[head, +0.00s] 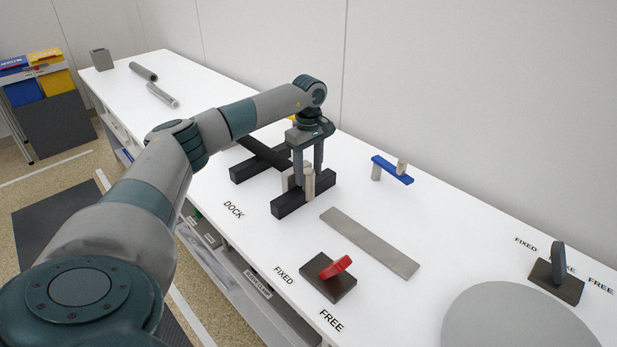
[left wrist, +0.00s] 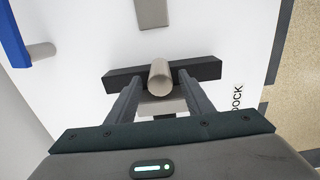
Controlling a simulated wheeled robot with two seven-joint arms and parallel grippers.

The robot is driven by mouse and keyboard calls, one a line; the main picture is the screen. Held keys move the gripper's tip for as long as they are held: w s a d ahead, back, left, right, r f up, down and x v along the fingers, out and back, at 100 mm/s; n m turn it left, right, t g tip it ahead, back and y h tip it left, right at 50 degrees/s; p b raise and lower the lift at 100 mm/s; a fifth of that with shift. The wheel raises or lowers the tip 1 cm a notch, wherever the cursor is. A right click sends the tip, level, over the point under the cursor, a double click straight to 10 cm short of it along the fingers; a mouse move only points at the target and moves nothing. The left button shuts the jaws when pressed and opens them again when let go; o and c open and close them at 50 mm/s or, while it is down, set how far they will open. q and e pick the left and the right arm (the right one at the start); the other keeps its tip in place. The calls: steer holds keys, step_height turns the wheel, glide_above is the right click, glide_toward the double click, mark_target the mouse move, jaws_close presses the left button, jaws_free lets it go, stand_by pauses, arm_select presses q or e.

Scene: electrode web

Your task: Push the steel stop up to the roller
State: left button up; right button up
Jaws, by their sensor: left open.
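My left gripper (head: 308,172) points down over the black dock by the word DOCK. Its fingers are apart, and it also shows in the left wrist view (left wrist: 157,84). Between the fingers in the left wrist view is a pale grey round-topped post (left wrist: 160,74), beside a black block (left wrist: 205,71). A flat grey piece (left wrist: 163,107) lies nearer the wrist. The fingers partly hide these pieces in the head view; I cannot tell which is the steel stop or the roller, or whether the fingers touch them. My right gripper is not in view.
A long grey strip (head: 370,241) lies right of the dock. A red lever on a dark base (head: 328,278) is at the front, a dark lever base (head: 557,281) and grey disc (head: 510,320) at right. The white tabletop between them is clear.

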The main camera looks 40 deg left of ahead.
arm_select(q)
step_height(320, 180, up, 15)
steer(key=b, duration=0.2)
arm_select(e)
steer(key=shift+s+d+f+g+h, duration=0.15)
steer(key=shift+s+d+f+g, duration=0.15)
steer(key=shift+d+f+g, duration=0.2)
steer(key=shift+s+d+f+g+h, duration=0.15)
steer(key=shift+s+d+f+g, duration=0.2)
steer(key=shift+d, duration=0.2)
arm_select(q)
steer(key=shift+a, duration=0.1)
